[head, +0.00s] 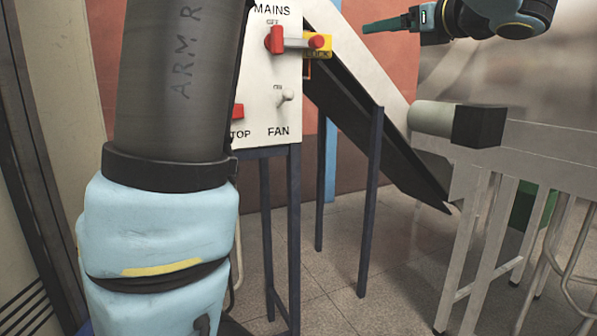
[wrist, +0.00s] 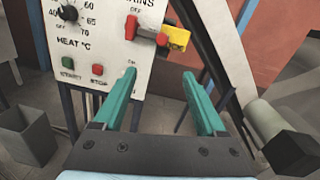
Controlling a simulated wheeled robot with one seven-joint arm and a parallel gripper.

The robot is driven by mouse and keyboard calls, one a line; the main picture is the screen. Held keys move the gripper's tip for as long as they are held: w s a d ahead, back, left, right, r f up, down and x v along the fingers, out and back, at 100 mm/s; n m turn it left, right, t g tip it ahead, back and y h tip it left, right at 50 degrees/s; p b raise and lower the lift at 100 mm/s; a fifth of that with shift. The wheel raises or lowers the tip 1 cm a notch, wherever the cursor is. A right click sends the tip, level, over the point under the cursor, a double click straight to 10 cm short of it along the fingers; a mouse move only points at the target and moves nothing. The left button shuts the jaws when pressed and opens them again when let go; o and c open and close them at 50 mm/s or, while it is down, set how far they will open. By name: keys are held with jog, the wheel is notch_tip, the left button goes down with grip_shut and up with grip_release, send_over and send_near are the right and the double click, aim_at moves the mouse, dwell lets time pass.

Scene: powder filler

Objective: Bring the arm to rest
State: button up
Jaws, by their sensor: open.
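My gripper (head: 370,27) shows at the top right of the head view, its teal fingers pointing left beyond the chute. In the wrist view my gripper (wrist: 158,74) is open, its two teal fingers well apart with nothing between them. The fingers point toward the white control panel (wrist: 92,35) and appear apart from it. My thick grey arm link and pale blue joint fill the left of the head view and hide part of the same panel (head: 270,85).
The panel carries a red mains switch (head: 276,40) and a fan switch (head: 286,96). A sloping chute (head: 375,125) stands beside it. A grey cylinder with a dark end (head: 436,118) is at the metal bench (head: 560,147). A grey bin (wrist: 27,135) stands at lower left.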

jog(key=w+f+m+t+h+p, duration=0.1)
jog(key=w+f+m+h, duration=0.3)
jog(key=m, duration=0.5)
jog(key=w+f+m+t+h, duration=0.2)
jog(key=w+m+h, duration=0.2)
jog(key=w+m, duration=0.3)
jog(key=a+f+m+g+h+p, duration=0.1)
jog(key=a+f+m+g+h, duration=0.15)
jog(key=f+m, duration=0.45)
jog(key=a+f+m+g+h, duration=0.1)
jog(key=a+f+m+g, duration=0.15)
jog(key=f+m, duration=0.5)
jog(key=s+a+f+m+g+y+p, duration=0.1)
jog(key=s+a+f+m+g+y, duration=0.2)
jog(key=s+a+f+m+g, duration=0.9)
jog(key=s+a+f+m, duration=0.2)
jog(key=s+a+f, duration=0.4)
jog(key=s, duration=0.3)
jog(key=shift+s+a+f, duration=0.15)
jog(key=shift+s+f, duration=0.15)
jog(key=shift+f, duration=0.3)
jog(key=shift+c, duration=0.4)
